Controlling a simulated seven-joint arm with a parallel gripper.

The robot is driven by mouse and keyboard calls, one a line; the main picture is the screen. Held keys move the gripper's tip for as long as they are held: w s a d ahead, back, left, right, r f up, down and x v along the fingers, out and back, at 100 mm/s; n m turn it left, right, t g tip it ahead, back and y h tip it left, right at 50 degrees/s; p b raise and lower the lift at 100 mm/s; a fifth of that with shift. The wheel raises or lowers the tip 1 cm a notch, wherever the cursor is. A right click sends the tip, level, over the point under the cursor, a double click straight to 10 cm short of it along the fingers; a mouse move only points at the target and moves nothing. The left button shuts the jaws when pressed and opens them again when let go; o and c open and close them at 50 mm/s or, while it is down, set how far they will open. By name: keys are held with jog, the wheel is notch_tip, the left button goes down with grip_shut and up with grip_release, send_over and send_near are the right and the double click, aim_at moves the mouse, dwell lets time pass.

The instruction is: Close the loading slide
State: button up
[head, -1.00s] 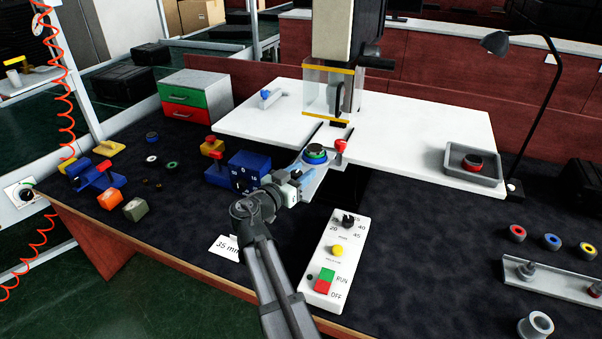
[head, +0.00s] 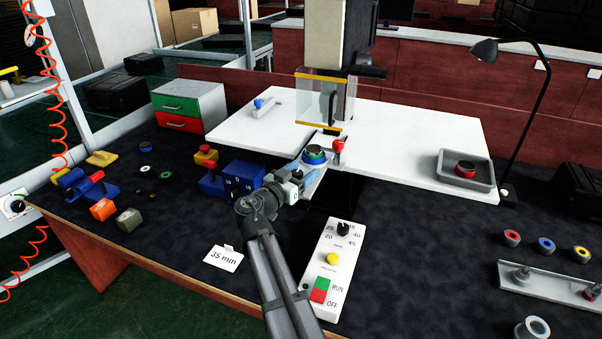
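The loading slide (head: 313,178) is a light grey plate that sticks out from under the press, through the gap in the white table top. It carries a round dark part with blue and green rings (head: 314,154). A red knob (head: 338,146) stands at its right side. The slide is still partly outside the press. My gripper (head: 298,178) is at the slide's near end, close against it or touching it. Its fingers are small and partly hidden, so I cannot tell whether they are open or shut.
The press has a clear guard (head: 322,98) with yellow edges. A blue box (head: 243,180) stands left of my gripper. A control panel (head: 334,268) lies right of my arm. A grey tray (head: 466,183) sits on the white top (head: 410,130) at right.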

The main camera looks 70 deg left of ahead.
jog(key=shift+s, duration=0.1)
jog(key=v, duration=1.3)
jog(key=shift+s+d, duration=0.2)
jog(key=shift+s, duration=0.05)
